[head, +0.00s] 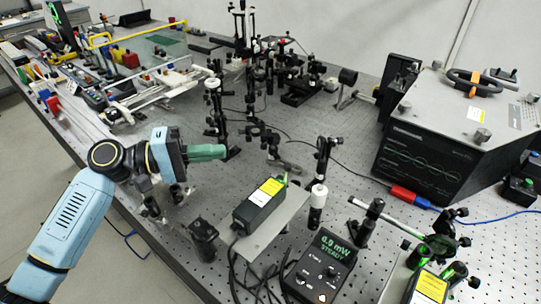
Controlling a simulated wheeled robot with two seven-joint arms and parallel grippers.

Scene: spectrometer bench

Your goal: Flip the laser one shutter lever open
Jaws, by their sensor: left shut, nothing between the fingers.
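A black laser box (258,214) with a yellow label sits on a grey plate near the middle of the head view. A small greenish part shows at its far end; I cannot tell if this is the shutter lever or how it stands. A second box with a yellow label (430,287) is cut off at the bottom edge. I cannot read which is laser one. My left gripper (222,152) is shut and empty, its green fingers pointing right above the bench. It is beyond and left of the middle laser box, apart from it. My right gripper is not in view.
A large dark instrument (435,150) fills the right. Cables lie at the front. Perforated bench (345,160) shows bare between the posts and instrument.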

